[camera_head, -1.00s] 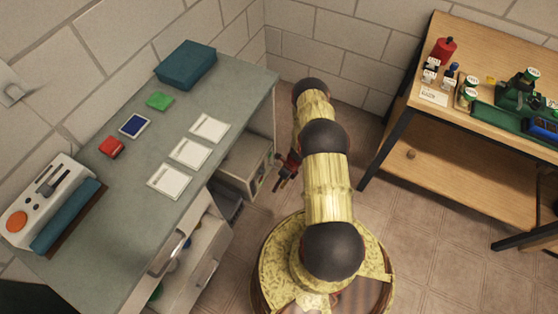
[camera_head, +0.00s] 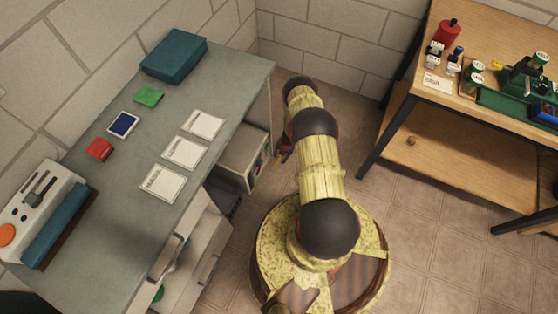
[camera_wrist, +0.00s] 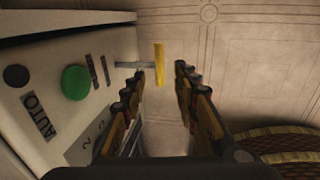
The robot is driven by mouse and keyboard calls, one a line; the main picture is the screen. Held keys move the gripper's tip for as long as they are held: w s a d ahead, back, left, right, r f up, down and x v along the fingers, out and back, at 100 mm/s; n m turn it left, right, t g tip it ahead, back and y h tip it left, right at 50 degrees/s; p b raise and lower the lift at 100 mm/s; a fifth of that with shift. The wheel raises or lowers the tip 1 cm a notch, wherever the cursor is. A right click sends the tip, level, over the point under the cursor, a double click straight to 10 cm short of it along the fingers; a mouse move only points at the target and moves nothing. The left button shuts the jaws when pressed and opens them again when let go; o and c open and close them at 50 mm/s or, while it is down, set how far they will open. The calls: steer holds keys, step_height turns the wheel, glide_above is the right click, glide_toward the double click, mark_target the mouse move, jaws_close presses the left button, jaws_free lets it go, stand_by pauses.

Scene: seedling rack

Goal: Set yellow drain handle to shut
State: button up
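The yellow drain handle (camera_wrist: 159,64) shows in the wrist view as a short upright bar on the end of a grey stem (camera_wrist: 133,65). The stem sticks out from a pale control panel (camera_wrist: 60,90). My gripper (camera_wrist: 159,72) is open, with one finger on each side of the handle in the picture. I see no finger clearly touching it, and cannot tell how deep it sits between the tips. In the head view my gripper (camera_head: 283,152) is small and partly hidden behind my arm, beside a pale box (camera_head: 240,160) under the bench. The handle cannot be made out there.
The panel carries a green button (camera_wrist: 75,82), a black knob (camera_wrist: 16,76) and an "AUTO" label (camera_wrist: 37,116), close to the left finger. The grey-green bench (camera_head: 120,190) is at left and a wooden table (camera_head: 395,84) at right.

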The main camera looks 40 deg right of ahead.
mark_target(279, 159)
steer(key=f, duration=0.1)
steer(key=f+b, duration=0.1)
steer(key=f, duration=0.2)
steer(key=shift+w+a+f+b, duration=0.15)
steer(key=shift+w+a+b, duration=0.05)
steer(key=shift+w+b, duration=0.2)
steer(key=shift+c, duration=0.2)
steer(key=c, duration=0.7)
jaws_close()
